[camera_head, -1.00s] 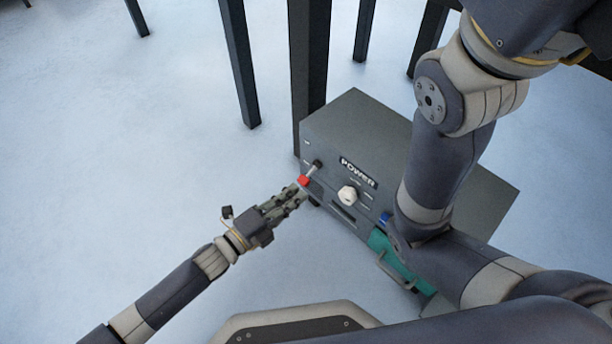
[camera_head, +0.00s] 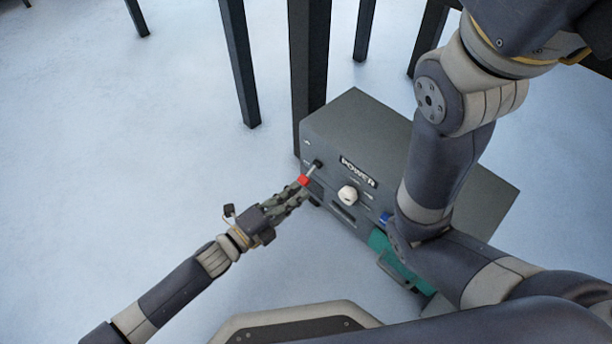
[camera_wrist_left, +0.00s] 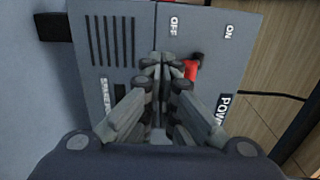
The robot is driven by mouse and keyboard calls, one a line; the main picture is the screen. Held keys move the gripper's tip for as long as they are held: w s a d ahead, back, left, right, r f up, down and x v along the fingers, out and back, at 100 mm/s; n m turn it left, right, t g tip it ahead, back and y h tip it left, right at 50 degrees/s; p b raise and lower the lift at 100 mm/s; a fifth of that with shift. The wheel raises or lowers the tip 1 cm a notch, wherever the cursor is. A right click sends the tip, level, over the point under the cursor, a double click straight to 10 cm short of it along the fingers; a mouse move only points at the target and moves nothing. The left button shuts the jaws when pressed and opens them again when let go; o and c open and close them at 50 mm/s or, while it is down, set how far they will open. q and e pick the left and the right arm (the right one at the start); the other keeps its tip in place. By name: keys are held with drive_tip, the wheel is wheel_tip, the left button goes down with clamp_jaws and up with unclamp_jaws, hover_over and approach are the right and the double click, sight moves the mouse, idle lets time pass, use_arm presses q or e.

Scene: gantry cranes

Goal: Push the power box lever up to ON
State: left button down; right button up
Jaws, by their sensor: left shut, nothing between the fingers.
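The grey power box (camera_head: 355,122) stands on the pale floor with a "POWER" label on its face. Its lever has a red handle (camera_head: 303,181) on a short stem and points out from the left part of the face. In the left wrist view the red handle (camera_wrist_left: 191,70) lies between the OFF and ON labels. My left gripper (camera_head: 299,191) is shut and empty, its tips right by the red handle on the OFF side. It also shows in the left wrist view (camera_wrist_left: 163,62), partly covering the panel. Whether it touches the handle I cannot tell. My right gripper is out of view.
A white knob (camera_head: 348,195) and a blue part (camera_head: 385,217) sit on the face right of the lever. A green part (camera_head: 380,242) is lower right. My right arm covers the box's right side. Dark posts (camera_head: 309,60) stand behind. The floor at left is clear.

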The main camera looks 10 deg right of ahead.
sight(304, 177)
use_arm(q)
drive_tip(key=shift+b+x, duration=0.45)
drive_tip(key=shift+x, duration=1.55)
drive_tip(key=shift+r, duration=0.2)
drive_tip(key=shift+r+p, duration=1.55)
drive_tip(key=shift+p, duration=0.1)
drive_tip(key=shift+r+p, duration=0.45)
drive_tip(key=shift+r, duration=0.05)
drive_tip(key=shift+f, duration=0.15)
